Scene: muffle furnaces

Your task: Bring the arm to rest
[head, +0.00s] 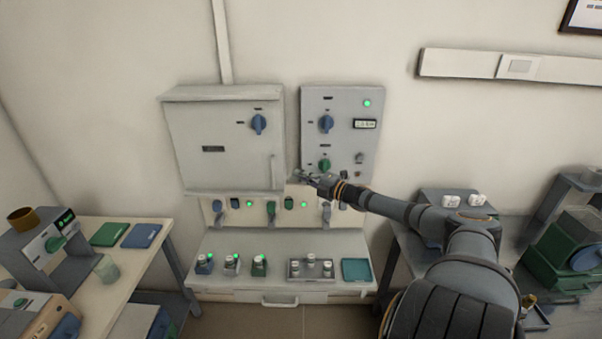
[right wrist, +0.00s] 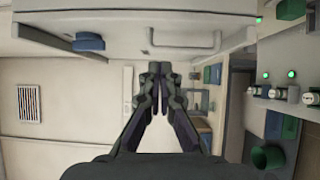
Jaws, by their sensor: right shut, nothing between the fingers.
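My right arm reaches in from the lower right of the head view. My left gripper does not show in either view.
The grey control panel (head: 341,98) has blue and green knobs. A lower bench (head: 225,243) carries small devices, a grey tray (head: 297,273) and a teal tray (head: 357,272). A left table (head: 150,256) and a right table (head: 410,255) hold equipment. Floor shows between them.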

